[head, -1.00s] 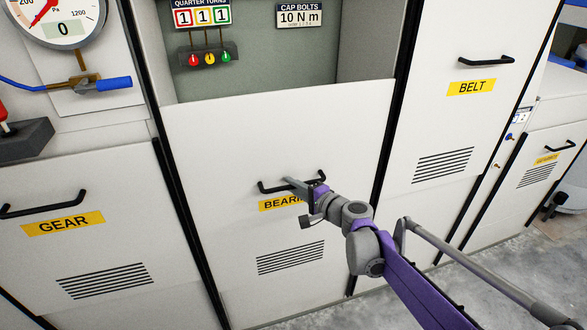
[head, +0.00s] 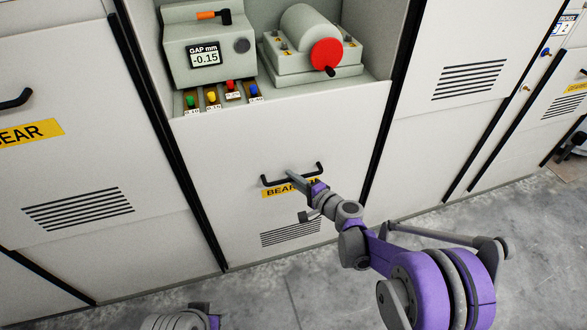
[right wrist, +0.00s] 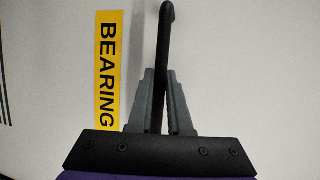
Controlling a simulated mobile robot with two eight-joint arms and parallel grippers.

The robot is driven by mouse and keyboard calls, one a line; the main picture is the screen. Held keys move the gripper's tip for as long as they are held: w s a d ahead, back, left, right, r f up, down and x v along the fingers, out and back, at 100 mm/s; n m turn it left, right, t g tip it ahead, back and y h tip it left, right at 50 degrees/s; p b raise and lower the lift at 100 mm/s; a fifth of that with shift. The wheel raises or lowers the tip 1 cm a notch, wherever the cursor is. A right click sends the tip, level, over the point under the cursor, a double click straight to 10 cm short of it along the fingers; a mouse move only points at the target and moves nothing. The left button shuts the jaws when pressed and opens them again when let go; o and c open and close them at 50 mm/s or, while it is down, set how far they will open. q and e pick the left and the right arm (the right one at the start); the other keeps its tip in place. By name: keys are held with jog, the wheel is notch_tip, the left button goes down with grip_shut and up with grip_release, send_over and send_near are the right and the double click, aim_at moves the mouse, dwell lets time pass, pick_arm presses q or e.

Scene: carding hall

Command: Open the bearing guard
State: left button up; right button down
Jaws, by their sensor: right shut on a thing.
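The bearing guard (head: 225,150) is a white panel with a black bar handle (head: 312,172), a yellow BEARING label (head: 275,191) and a slotted vent. It sits low in its bay, with the bay open above its top edge. My right gripper (head: 293,175) is shut on the handle. In the right wrist view its two grey fingers (right wrist: 160,100) are on either side of the black handle bar (right wrist: 164,45), beside the BEARING label (right wrist: 107,70). Part of my left arm shows at the bottom edge; its fingers are not visible.
In the open bay stand a gap gauge box (head: 188,60) reading -0.15, several coloured plugs and a grey housing with a red disc (head: 327,54). White panels flank the bay, the left one with a GEAR label (head: 32,136). The grey floor (head: 330,285) in front is clear.

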jog(key=shift+f+b, duration=0.45)
jog(key=shift+f, duration=0.85)
jog(key=c, duration=0.8)
grip_release()
jog(key=shift+c, duration=0.2)
jog(key=p+v, duration=0.2)
jog(key=v, duration=0.9)
